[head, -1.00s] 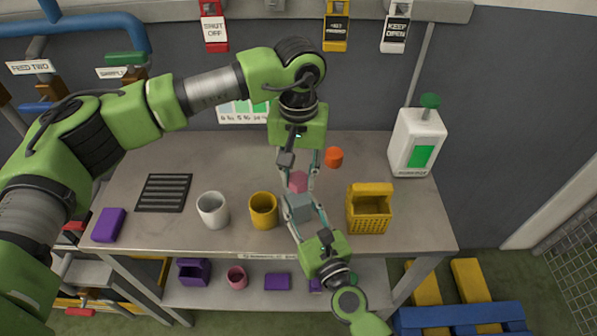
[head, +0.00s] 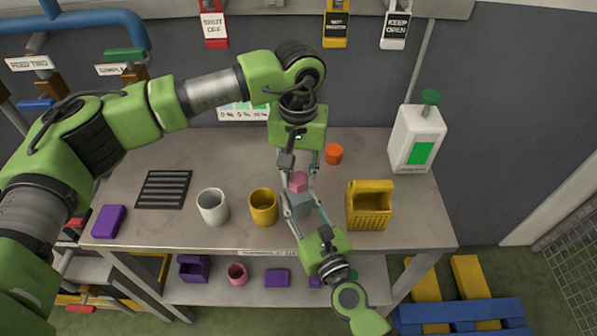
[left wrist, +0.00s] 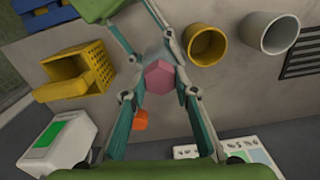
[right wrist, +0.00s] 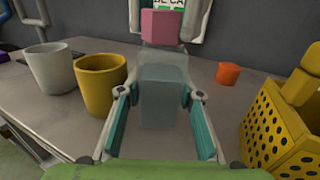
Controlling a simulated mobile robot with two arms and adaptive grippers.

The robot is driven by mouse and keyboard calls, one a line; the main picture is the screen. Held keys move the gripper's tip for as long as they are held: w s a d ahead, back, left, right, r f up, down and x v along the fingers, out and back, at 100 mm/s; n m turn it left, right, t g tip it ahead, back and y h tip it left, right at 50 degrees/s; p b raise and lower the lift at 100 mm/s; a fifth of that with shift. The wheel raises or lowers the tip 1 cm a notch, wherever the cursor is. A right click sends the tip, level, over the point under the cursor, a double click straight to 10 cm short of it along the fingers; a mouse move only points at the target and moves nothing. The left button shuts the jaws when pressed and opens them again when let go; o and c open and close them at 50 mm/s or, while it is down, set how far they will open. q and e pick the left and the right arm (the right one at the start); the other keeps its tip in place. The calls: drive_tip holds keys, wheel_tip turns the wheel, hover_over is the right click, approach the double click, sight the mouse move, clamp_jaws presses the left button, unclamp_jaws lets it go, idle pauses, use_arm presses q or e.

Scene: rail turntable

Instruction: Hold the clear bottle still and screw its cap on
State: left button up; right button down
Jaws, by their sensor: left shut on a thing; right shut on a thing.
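The clear bottle (head: 300,206) stands upright at the middle front of the workbench, pale grey-blue and see-through. It also shows in the right wrist view (right wrist: 163,95). My right gripper (head: 299,209) is shut on its body from the front. The pink cap (head: 298,182) is at the bottle's top; it also shows in the right wrist view (right wrist: 160,27) and the left wrist view (left wrist: 164,77). My left gripper (head: 299,180) comes down from above and is shut on the cap. I cannot tell how far the cap sits on the neck.
A yellow mug (head: 263,209) and a white mug (head: 212,208) stand left of the bottle. A yellow basket (head: 368,212) is close on the right. An orange cylinder (head: 334,154) lies behind, and a white jug (head: 416,140) stands at the back right.

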use_arm(q)
drive_tip(key=shift+c, duration=0.6)
drive_tip(key=m, duration=0.6)
drive_tip(key=o, duration=1.2)
drive_tip(key=shift+o, duration=0.5)
drive_tip(key=shift+r, duration=2)
